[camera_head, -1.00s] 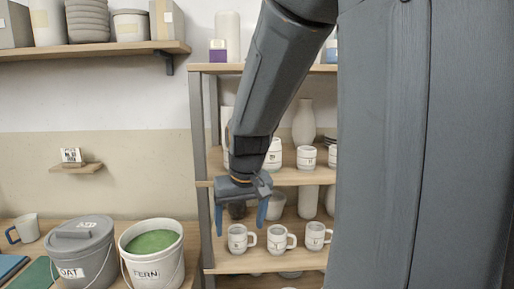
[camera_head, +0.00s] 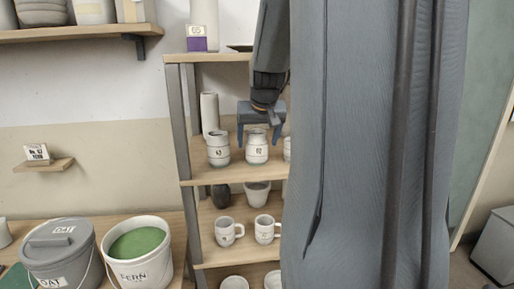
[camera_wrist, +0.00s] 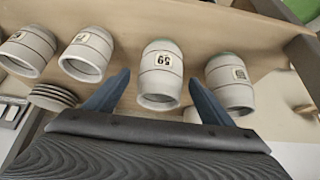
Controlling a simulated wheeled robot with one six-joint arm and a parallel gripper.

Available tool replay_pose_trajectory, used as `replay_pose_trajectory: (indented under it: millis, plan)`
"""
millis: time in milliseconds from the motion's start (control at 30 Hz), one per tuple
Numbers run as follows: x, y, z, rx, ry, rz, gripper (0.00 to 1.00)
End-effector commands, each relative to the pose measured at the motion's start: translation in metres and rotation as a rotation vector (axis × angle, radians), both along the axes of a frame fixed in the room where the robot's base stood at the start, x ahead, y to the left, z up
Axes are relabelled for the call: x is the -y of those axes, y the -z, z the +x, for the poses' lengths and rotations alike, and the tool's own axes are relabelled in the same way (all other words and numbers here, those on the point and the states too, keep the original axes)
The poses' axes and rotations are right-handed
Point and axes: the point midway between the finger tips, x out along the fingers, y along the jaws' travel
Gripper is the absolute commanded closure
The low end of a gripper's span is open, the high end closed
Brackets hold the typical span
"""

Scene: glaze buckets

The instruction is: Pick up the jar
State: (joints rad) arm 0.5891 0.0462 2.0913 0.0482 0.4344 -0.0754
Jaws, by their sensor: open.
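A white banded jar (camera_head: 257,151) stands upright on the middle shelf of the rack, right below my gripper (camera_head: 258,138) in the head view. In the wrist view this jar (camera_wrist: 160,82), with a tag reading 59 upside down, lies in line with the gap between my fingers. My gripper is open and empty, with its blue fingers spread to either side of the jar. I cannot tell whether they touch it. A similar jar (camera_head: 218,149) stands just left of it; in the wrist view that neighbour (camera_wrist: 231,85) is close beside the right finger.
More jars (camera_wrist: 86,54) stand left in the wrist view, near stacked dishes (camera_wrist: 53,96). Mugs (camera_head: 226,232) and a pot (camera_head: 257,194) stand on the shelf below. A rack post (camera_head: 181,130) bounds the left. Buckets (camera_head: 138,258) stand on the bench.

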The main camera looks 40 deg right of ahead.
Motion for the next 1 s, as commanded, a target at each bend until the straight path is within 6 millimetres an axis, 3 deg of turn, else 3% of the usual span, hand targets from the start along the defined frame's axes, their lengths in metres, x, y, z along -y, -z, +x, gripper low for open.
replay_pose_trajectory:
  millis: [233, 533, 867, 1000]
  plan:
    - [0.006, 0.022, 0.012, -0.001, -0.002, 0.0, 0.24]
    - [0.007, 0.025, 0.014, 0.0, -0.001, 0.0, 0.24]
    - [0.007, 0.025, 0.014, 0.0, -0.001, 0.0, 0.78]
    - [0.007, 0.024, 0.014, 0.002, -0.001, -0.001, 0.78]
